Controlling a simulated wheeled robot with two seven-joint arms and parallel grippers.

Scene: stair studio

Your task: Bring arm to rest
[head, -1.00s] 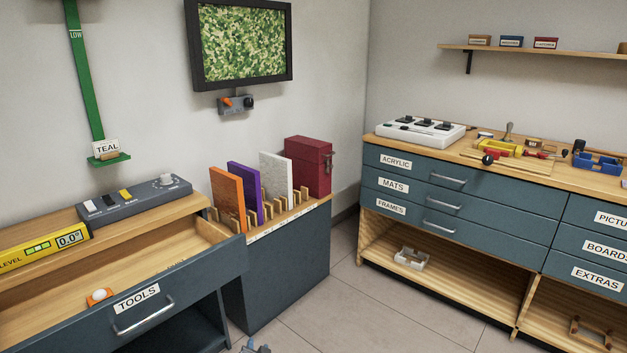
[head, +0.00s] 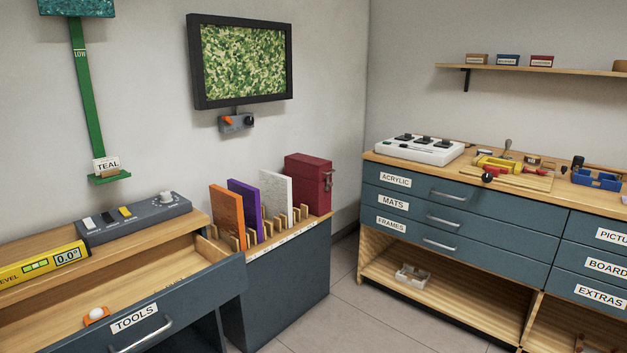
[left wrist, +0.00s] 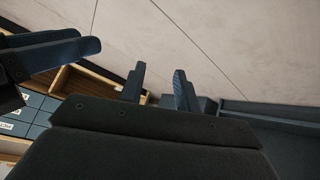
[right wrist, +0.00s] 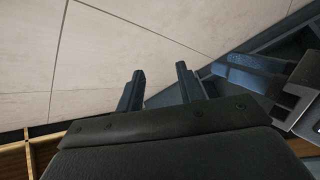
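My left gripper (left wrist: 160,88) shows in the left wrist view with its two fingers apart and nothing between them, above bare floor. My right gripper (right wrist: 160,85) shows in the right wrist view, also with fingers apart and empty, over the floor. Neither gripper is in the head view. Parts of my other arm show at the edge of each wrist view.
The open TOOLS drawer (head: 185,297) juts out at the lower left, with an orange-and-white item (head: 97,315) in it. A blue-grey panel rack (head: 285,290) stands beside it. A drawer cabinet (head: 460,225) stands at right. Floor (head: 370,320) between them is clear.

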